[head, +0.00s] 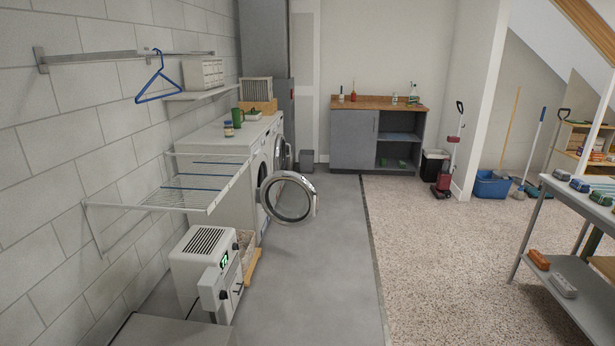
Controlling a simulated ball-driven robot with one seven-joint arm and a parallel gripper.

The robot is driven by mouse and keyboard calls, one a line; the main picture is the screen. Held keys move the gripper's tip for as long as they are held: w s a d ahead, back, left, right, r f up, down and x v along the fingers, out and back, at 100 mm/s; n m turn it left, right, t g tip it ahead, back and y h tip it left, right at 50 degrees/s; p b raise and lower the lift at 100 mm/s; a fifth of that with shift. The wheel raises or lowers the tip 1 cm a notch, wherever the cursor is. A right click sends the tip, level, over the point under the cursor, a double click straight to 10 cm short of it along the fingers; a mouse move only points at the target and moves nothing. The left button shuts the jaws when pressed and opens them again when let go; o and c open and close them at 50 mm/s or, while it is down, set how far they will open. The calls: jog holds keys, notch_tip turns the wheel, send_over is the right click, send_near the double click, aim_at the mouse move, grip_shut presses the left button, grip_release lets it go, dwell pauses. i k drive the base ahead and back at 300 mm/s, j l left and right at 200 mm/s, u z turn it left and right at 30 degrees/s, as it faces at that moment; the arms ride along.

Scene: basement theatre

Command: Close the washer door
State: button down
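Two white front-loading machines stand side by side along the left wall. The nearer machine (226,160) has its round door (288,197) swung wide open. Part of the nearer machine's opening (264,197) shows to the left of the door. The farther machine's round door (281,158) is seen edge-on, and I cannot tell whether it is fully shut. My gripper is not in view.
A wall drying rack (205,192) juts out before the nearer machine. Below it stands a white unit with a green display (223,261). The grey floor (315,270) right of the door is clear, as is the speckled carpet (445,265). A workbench (580,187) stands at right.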

aim_at(263, 192)
jog(key=i, duration=3.85)
jog(key=i+l+u, duration=0.15)
jog(key=i+u, duration=0.25)
jog(key=i, duration=0.25)
